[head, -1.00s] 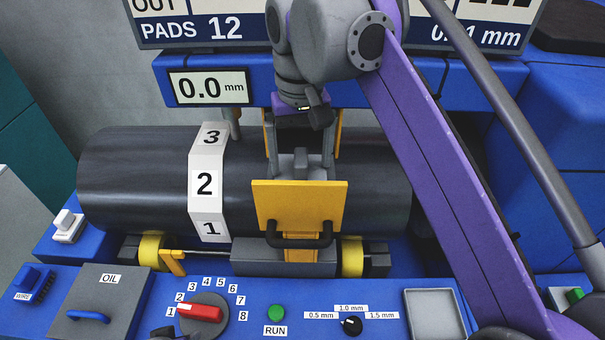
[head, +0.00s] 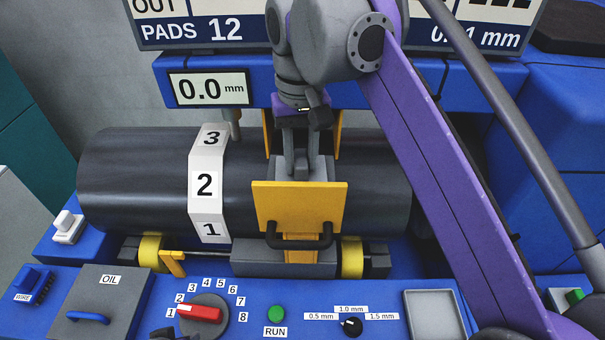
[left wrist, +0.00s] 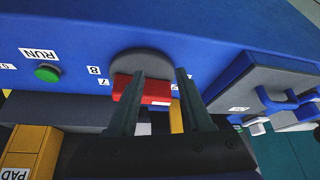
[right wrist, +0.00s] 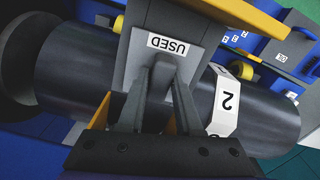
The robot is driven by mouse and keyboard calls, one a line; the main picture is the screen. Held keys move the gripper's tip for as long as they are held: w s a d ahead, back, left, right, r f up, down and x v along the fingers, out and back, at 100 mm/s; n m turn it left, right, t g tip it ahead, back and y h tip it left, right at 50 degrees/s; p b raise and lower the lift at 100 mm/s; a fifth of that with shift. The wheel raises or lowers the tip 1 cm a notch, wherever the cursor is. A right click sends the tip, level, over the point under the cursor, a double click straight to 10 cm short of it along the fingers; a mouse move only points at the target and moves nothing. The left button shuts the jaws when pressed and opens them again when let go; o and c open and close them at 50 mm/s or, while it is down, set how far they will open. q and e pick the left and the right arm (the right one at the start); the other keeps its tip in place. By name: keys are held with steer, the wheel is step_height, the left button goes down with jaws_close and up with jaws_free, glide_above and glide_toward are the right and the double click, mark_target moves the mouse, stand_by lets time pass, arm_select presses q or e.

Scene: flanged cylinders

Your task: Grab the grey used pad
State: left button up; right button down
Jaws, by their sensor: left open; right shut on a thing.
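The grey used pad (head: 318,170) sits in the yellow holder (head: 299,200) in front of the dark cylinder. In the right wrist view the grey block (right wrist: 140,58) carries a USED label. My right gripper (head: 300,170) comes down from above, its two fingers shut on the pad's raised grey tab; the tab is mostly hidden between them. The fingers also show in the right wrist view (right wrist: 160,72). My left gripper (left wrist: 160,75) is open, its fingers near the red dial handle (left wrist: 143,90); whether they touch it is unclear. Only a dark bit of it shows in the head view.
The dark cylinder (head: 130,180) with a white numbered band (head: 205,184) lies behind the holder. Yellow holder plates stand close on both sides of my right fingers. The blue panel in front bears the red dial (head: 200,313), green RUN button (head: 276,312) and an empty grey tray (head: 434,312).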

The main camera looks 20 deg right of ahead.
mark_target(301, 157)
steer(key=shift+r+p, duration=1.55)
steer(key=shift+r, duration=0.55)
arm_select(q)
steer(key=r, duration=0.1)
steer(key=w+r, duration=0.1)
steer(key=r, duration=0.2)
steer(key=shift+w, duration=0.25)
